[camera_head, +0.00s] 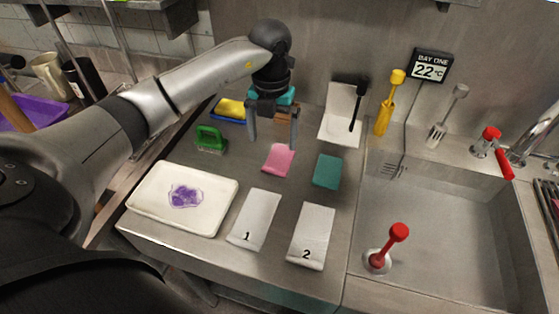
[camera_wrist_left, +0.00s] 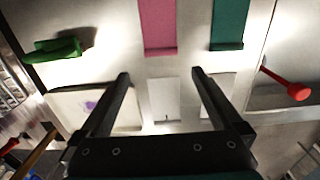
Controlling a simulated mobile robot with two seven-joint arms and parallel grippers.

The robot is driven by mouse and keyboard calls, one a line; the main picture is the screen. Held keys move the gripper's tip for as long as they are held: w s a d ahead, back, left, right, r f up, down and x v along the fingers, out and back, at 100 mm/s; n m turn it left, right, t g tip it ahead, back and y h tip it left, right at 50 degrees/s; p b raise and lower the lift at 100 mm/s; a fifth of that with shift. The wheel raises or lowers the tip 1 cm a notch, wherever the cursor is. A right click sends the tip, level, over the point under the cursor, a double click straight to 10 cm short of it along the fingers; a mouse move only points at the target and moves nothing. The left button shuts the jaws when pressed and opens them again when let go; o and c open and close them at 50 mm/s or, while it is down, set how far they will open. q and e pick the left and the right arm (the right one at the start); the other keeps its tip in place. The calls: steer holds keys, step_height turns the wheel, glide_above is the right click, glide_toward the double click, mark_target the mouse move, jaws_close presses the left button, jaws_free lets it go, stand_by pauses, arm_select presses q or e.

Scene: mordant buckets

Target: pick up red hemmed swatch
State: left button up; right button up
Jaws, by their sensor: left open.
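The pinkish-red swatch (camera_head: 278,160) lies flat on the steel counter. It also shows at the top of the left wrist view (camera_wrist_left: 158,25), with a folded band along its near edge. My left gripper (camera_head: 273,143) is open and empty, with its fingers pointing down above and just behind the swatch in the head view. In the left wrist view the open fingertips (camera_wrist_left: 160,73) appear below the swatch's hemmed edge, apart from it. My right gripper is in neither view.
A teal swatch (camera_head: 327,171) lies right of the red one. White cloths marked 1 (camera_head: 256,215) and 2 (camera_head: 314,230) lie in front. A green brush (camera_head: 210,139) and a white tray (camera_head: 150,207) with a purple patch are left; a sink (camera_head: 440,215) is right.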

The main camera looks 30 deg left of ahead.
arm_select(q)
glide_above(274, 170)
step_height(274, 170, down, 4)
steer(key=shift+f, duration=0.65)
step_height(274, 170, down, 5)
steer(key=shift+r, duration=0.1)
steer(key=c, duration=1.2)
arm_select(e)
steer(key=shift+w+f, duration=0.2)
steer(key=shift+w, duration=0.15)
